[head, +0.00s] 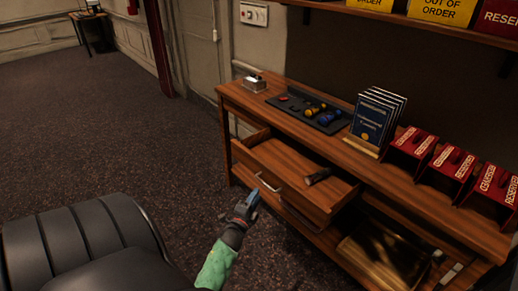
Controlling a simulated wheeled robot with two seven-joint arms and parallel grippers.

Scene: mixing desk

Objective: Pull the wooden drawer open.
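The wooden drawer (292,196) is pulled out from the desk, and its inside shows. Its light metal handle (268,184) is on the front panel. A dark cylindrical object, perhaps a torch (318,176), lies inside the drawer near its right side. My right gripper is not in view.
The wooden desk (392,181) carries a dark tool tray (290,105), upright blue booklets (372,119) and red holders (455,163). Below is an open shelf with a brownish tray (385,262). A black padded seat (75,240) stands lower left. The carpet at left is clear.

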